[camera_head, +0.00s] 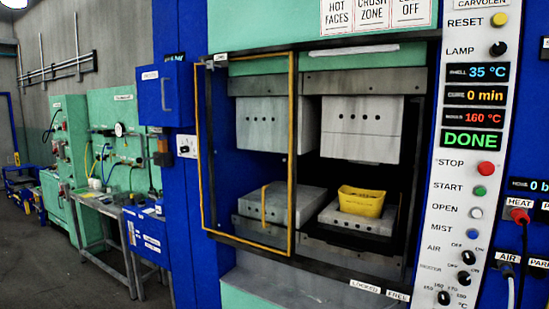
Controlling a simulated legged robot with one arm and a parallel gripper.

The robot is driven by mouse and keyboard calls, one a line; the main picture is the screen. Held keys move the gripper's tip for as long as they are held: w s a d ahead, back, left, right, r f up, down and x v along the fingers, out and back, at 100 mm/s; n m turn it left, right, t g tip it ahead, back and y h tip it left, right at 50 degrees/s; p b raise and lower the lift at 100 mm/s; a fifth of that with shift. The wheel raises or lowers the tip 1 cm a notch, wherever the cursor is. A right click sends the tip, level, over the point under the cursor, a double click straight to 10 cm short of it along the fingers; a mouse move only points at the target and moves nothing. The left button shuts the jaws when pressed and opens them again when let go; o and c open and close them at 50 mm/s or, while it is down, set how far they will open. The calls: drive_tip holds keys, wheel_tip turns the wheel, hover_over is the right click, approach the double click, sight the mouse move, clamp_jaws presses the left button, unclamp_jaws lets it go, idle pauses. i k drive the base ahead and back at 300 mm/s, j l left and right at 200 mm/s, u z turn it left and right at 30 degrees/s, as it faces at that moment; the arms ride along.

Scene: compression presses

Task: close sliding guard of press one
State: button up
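The sliding guard (291,155) is a see-through panel with a yellow frame on the front of the blue and green press (182,40). It stands at the left and covers the left part of the press opening. The right part of the opening is uncovered. Inside, grey upper blocks (362,128) hang above grey lower blocks (350,217), with a gap between them. A yellow tray-shaped piece (362,201) sits on the right lower block. My gripper is not in view.
A white control panel (470,190) with buttons, knobs and a display reading DONE stands right of the opening. A blue box (166,95) juts out at the left. Green machines (115,135) and a metal bench (105,205) stand farther left. Grey floor is clear at lower left.

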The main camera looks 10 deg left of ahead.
sight(291, 53)
drive_tip(key=i+j, duration=0.2)
drive_tip(key=j, duration=0.25)
drive_tip(key=i+j+u, duration=0.15)
drive_tip(key=j, duration=0.3)
drive_tip(key=i+j, duration=0.3)
drive_tip(key=i+j+u, duration=0.15)
drive_tip(key=j, duration=0.35)
drive_tip(key=i, duration=0.05)
